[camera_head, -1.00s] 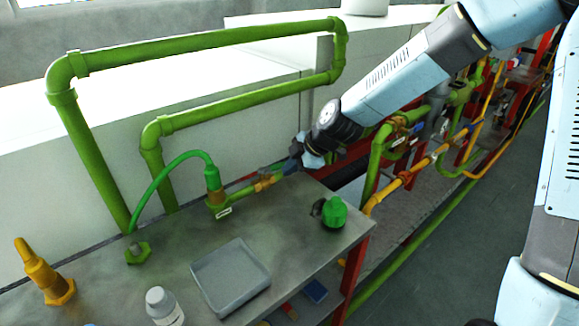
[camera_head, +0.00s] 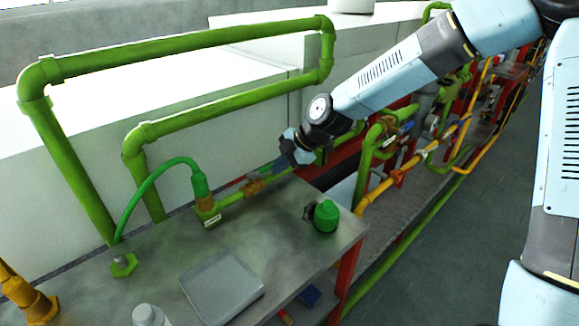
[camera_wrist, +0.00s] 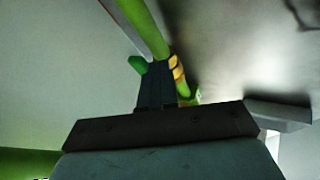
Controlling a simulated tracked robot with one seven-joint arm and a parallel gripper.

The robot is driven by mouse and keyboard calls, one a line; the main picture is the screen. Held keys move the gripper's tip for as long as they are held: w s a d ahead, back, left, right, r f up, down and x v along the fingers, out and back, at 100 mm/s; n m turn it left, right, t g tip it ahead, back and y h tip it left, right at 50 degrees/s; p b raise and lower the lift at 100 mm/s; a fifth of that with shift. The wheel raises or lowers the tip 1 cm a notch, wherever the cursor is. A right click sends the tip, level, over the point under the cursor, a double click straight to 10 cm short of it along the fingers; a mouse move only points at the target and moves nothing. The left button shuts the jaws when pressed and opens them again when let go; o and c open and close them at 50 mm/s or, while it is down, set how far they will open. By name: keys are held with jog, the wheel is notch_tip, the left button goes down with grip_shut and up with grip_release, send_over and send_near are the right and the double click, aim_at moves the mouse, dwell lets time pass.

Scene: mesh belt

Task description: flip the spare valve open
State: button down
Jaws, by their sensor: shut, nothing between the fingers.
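A brass-coloured valve (camera_head: 254,187) sits on a short green pipe (camera_head: 232,197) above the steel bench. A blue-grey piece, perhaps its lever, shows between it and my gripper; I cannot tell lever from fingertip. My gripper (camera_head: 279,166) is just right of and above the valve, shut and empty. In the wrist view my shut fingers (camera_wrist: 156,68) point at the green pipe (camera_wrist: 146,25), with the orange-yellow valve part (camera_wrist: 177,69) beside their tips on the right. The fingers hide part of the valve, and contact cannot be told.
A green hose (camera_head: 152,188) curves up left of the valve. A green bottle (camera_head: 326,215), a grey tray (camera_head: 252,292) and a white bottle (camera_head: 149,316) stand on the bench (camera_head: 285,235). Large green pipes (camera_head: 205,101) rise behind. Yellow piping (camera_head: 381,193) runs to the right.

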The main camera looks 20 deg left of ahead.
jog(key=shift+w+a+n+g, duration=0.15)
jog(key=shift+n+g, duration=0.15)
jog(key=shift+n, duration=0.1)
dwell(0.3)
